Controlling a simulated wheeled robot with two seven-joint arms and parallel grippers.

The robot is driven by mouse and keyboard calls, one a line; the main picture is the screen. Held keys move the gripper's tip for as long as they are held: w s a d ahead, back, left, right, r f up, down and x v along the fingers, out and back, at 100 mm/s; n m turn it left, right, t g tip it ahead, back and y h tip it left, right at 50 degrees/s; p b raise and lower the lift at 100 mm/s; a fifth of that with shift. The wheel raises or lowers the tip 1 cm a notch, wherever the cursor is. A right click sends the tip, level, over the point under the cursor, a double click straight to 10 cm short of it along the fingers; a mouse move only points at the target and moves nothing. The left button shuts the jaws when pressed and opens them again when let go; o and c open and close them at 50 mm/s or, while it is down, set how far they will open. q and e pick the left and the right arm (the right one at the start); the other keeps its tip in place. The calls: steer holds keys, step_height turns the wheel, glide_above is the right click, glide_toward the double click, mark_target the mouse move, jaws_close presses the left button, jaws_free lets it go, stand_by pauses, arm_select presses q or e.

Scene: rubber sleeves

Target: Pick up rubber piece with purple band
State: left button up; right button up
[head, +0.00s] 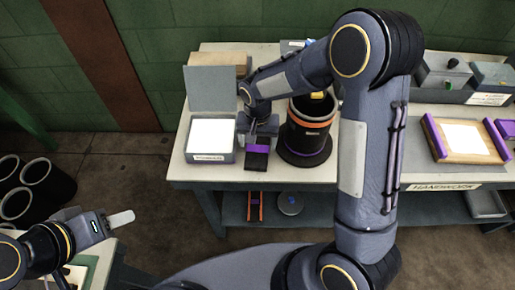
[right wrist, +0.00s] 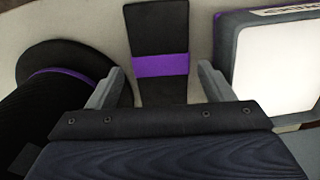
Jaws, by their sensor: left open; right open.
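The rubber piece (head: 257,163) is a flat black strip with a purple band across it. It lies on the light worktable near its front edge in the head view. In the right wrist view the rubber piece (right wrist: 156,30) runs away from between my fingertips, with the band near them. My right gripper (head: 262,131) is open just behind and over the piece. In the right wrist view its fingers (right wrist: 160,72) stand on either side of the piece, apart from it. Its near end is hidden by the gripper body. My left gripper (head: 122,218) is at the lower left, away from the piece.
A labelled box (head: 210,137) with a white top and raised grey lid stands left of the piece. A black cylinder (head: 306,130) with orange bands on a round base stands close on the right. A wooden tray (head: 463,140) with purple sides lies further right.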

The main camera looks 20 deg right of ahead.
mark_target(258, 148)
steer(key=shift+w+f, duration=0.2)
steer(key=shift+f, duration=1.35)
steer(key=shift+c, duration=0.3)
steer(key=c, duration=0.7)
steer(key=shift+c, duration=0.6)
steer(key=shift+r, duration=0.15)
